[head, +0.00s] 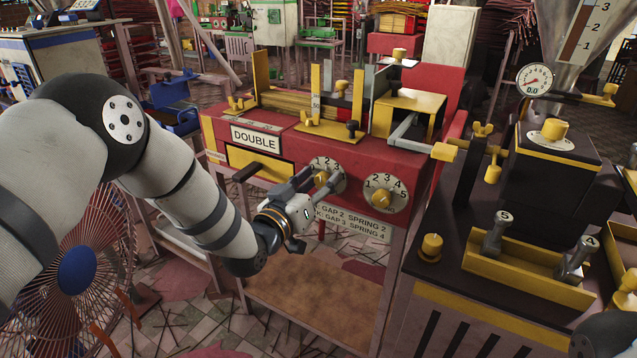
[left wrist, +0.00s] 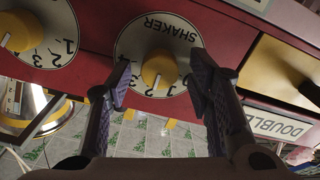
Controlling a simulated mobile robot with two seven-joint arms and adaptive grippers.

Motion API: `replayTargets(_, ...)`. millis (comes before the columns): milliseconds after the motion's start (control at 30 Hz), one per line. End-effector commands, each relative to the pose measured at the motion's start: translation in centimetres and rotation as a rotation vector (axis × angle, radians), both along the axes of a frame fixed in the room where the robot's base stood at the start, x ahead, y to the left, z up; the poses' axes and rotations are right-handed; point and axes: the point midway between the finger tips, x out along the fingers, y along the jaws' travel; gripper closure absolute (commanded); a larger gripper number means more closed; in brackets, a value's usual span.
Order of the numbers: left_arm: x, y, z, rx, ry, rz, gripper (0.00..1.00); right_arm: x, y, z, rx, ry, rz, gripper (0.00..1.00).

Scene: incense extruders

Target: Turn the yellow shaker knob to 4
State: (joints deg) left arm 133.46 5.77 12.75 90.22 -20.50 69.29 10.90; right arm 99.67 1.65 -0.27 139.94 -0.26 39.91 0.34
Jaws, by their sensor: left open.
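The yellow shaker knob (head: 321,179) sits on a round white dial on the front of the red machine (head: 350,150). In the left wrist view the knob (left wrist: 158,69) shows upside down, with the word SHAKER on its dial (left wrist: 150,30). My left gripper (head: 303,188) is open in front of the dial. In the left wrist view its two fingers (left wrist: 160,78) stand on either side of the knob, with visible gaps and nothing between them clearly touching. The fingers hide part of the dial's numbers.
A second numbered dial with a yellow knob (head: 382,197) is close to the right. A yellow drawer front with a handle (head: 262,168) is to the left, under the DOUBLE sign (head: 256,138). A dark bench (head: 520,210) stands at right; a fan (head: 75,270) is at lower left.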

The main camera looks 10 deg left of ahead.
Motion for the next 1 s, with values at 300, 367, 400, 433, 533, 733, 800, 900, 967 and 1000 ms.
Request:
replayTargets(300, -0.1, 0.0, 0.0, 0.000, 0.001, 0.000, 0.96, 0.0, 0.0, 0.0, 0.000, 0.000, 0.000, 0.60)
replayTargets(367, -0.1, 0.0, 0.0, 0.001, 0.001, 0.000, 1.00, 0.0, 0.0, 0.0, 0.000, 0.000, 0.000, 0.60)
replayTargets(400, -0.1, 0.0, 0.0, 0.001, 0.001, 0.000, 1.00, 0.0, 0.0, 0.0, 0.000, 0.000, 0.000, 0.60)
replayTargets(433, -0.1, 0.0, 0.0, 0.001, 0.001, 0.000, 1.00, 0.0, 0.0, 0.0, 0.000, 0.000, 0.000, 0.60)
replayTargets(533, -0.1, 0.0, 0.0, 0.007, -0.001, 0.000, 1.00, 0.0, 0.0, 0.1, 0.000, -0.001, 0.000, 0.60)
replayTargets(733, -0.1, -0.1, 0.0, 0.064, -0.019, -0.003, 1.00, 0.2, 0.0, 0.3, 0.000, -0.007, 0.000, 0.60)
replayTargets(800, -0.1, -0.1, 0.0, 0.102, -0.031, -0.003, 1.00, 0.3, 0.0, 0.5, 0.000, -0.010, 0.000, 0.60)
replayTargets(900, -0.1, -0.2, 0.1, 0.173, -0.055, -0.002, 1.00, 0.5, 0.0, 0.8, 0.000, -0.017, 0.000, 0.60)
replayTargets(967, -0.1, -0.2, 0.2, 0.222, -0.071, -0.002, 1.00, 0.7, 0.0, 0.9, 0.000, -0.021, 0.000, 0.60)
replayTargets(1000, -0.2, -0.2, 0.2, 0.256, -0.082, -0.003, 1.00, 0.8, 0.0, 1.1, 0.000, -0.024, -0.001, 0.60)
